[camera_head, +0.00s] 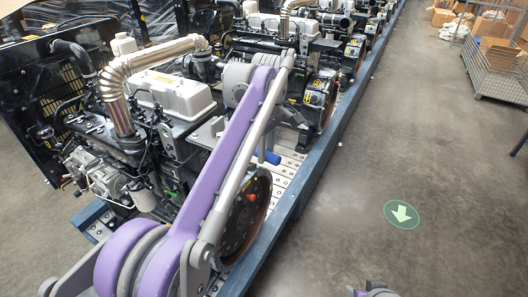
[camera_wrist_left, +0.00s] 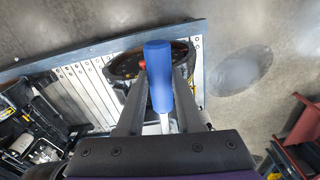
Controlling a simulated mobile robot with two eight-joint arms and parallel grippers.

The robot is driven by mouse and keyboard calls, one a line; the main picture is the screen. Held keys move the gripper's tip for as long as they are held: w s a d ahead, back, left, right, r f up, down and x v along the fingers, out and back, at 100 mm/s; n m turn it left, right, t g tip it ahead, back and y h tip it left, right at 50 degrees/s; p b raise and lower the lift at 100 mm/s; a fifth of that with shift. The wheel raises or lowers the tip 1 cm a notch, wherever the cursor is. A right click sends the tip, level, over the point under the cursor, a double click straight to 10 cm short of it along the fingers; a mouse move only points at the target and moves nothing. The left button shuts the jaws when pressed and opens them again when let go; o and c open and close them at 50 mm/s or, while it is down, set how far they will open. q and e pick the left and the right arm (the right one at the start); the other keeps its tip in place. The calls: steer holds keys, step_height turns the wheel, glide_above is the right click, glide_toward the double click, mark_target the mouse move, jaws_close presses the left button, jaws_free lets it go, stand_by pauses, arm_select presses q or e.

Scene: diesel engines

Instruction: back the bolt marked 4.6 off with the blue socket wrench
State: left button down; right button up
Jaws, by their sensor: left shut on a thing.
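The blue socket wrench shows its blue handle (camera_wrist_left: 159,75) upright in the left wrist view, with a short pale shaft (camera_wrist_left: 164,122) below it. My left gripper (camera_wrist_left: 160,88) is shut on it, one dark finger on each side. In the head view a small blue part (camera_head: 268,156) shows just right of my purple left arm, which hides most of the gripper. A red piece (camera_head: 251,197) sits on the dark round flywheel (camera_head: 243,222); a red piece also shows beside the handle in the left wrist view (camera_wrist_left: 142,64). No 4.6 marking is readable, so I cannot tell which bolt it is.
A diesel engine (camera_head: 180,97) with a silver exhaust pipe (camera_head: 117,97) stands at the left on a slatted line with a blue edge rail (camera_head: 312,178). More engines stand behind. A wire crate (camera_head: 495,75) stands far right.

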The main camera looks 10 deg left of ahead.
arm_select(q)
steer(key=shift+r, duration=0.5)
steer(key=shift+w+r, duration=0.1)
steer(key=shift+r, duration=3.7)
